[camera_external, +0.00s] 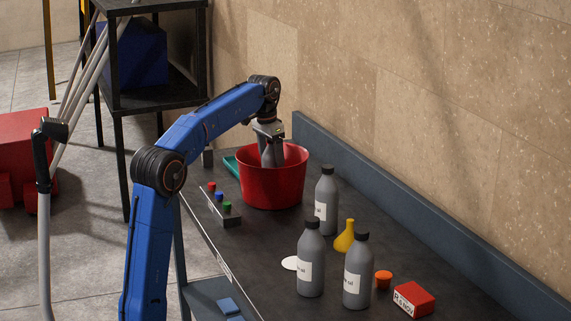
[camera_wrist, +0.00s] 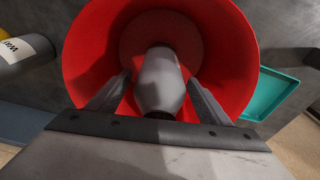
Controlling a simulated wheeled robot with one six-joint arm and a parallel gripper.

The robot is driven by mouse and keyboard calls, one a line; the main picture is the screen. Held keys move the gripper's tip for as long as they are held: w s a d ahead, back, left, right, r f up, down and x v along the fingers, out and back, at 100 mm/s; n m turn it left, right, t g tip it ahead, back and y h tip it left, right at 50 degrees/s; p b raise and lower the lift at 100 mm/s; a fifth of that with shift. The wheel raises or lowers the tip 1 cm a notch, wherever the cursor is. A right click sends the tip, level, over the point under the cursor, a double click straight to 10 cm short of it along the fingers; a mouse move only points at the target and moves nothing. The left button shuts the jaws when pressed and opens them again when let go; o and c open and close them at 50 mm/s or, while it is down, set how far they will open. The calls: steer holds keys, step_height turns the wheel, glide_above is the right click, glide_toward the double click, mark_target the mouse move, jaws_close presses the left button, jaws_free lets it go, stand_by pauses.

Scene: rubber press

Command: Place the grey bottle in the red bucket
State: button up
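The red bucket (camera_external: 272,188) stands on the dark bench beside the wall; in the wrist view its open mouth (camera_wrist: 84,58) fills the middle. My gripper (camera_external: 270,150) points down into the bucket. In the wrist view a grey bottle (camera_wrist: 160,82) lies between the two fingers of my gripper (camera_wrist: 160,78), its dark cap end toward the camera. The fingertips appear to meet its sides. The bottle is inside the bucket's rim; I cannot tell whether it touches the bottom. Other grey bottles stand upright on the bench (camera_external: 326,208), (camera_external: 311,265), (camera_external: 357,278).
A yellow flask (camera_external: 344,236), an orange cap (camera_external: 383,280) and a red box (camera_external: 413,299) lie near the bottles. A small block with coloured buttons (camera_external: 222,209) is at the bench's left edge. A teal tray (camera_wrist: 272,94) sits beside the bucket.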

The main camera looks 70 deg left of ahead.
steer(key=r, duration=0.4)
steer(key=s+r, duration=0.1)
steer(key=r, duration=0.7)
steer(key=shift+s+d, duration=0.1)
steer(key=shift+s, duration=0.1)
steer(key=shift+r, duration=0.1)
